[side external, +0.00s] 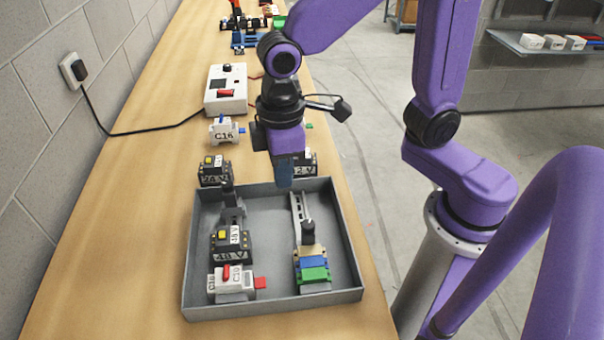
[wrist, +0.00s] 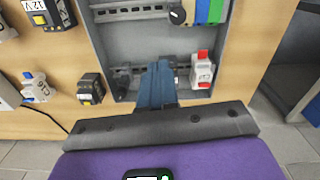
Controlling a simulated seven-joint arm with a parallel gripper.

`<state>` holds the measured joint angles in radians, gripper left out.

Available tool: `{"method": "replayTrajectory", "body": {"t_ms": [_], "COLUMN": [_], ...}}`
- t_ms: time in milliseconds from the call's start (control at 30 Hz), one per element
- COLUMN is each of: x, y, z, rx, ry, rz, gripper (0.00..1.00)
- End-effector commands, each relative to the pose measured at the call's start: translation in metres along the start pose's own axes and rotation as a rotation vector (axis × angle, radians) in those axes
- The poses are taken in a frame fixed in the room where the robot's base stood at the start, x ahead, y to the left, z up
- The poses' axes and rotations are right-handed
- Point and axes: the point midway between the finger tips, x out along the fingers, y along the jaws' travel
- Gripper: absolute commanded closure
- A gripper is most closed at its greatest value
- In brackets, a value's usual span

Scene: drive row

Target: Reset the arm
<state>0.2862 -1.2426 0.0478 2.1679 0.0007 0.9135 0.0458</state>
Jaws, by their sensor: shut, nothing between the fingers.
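My gripper (side external: 285,183) has blue fingers, pointing down and shut with nothing between them. In the side view the fingertips overlap the tray's far wall; the exact height is hard to tell. In the wrist view the closed fingers (wrist: 157,80) show over the grey tray (side external: 188,255) and hide part of a rail. My purple arm reaches in from the right.
The tray holds a black 48 V module (side external: 231,243), a white breaker with red parts (side external: 231,282) and beige, blue and green blocks (side external: 312,268) on rails. Beyond stand black modules (side external: 214,171), a C16 breaker (side external: 224,131) and a white box (side external: 226,92). A wall runs along the left.

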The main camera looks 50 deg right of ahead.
Motion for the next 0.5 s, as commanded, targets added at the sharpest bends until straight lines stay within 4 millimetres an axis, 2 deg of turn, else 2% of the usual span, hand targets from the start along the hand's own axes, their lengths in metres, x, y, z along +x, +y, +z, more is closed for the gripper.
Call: {"method": "replayTrajectory", "body": {"t_ms": [33,300,500], "x": [-0.002,-0.006,-0.005], "y": [0.000,-0.005,-0.011], "z": [0.017,0.104,0.155], "rx": [-0.014,-0.105,-0.159], "ry": [0.004,0.012,0.017], "rz": [0.000,-0.002,-0.004], "gripper": [1.00,1.00,1.00]}}
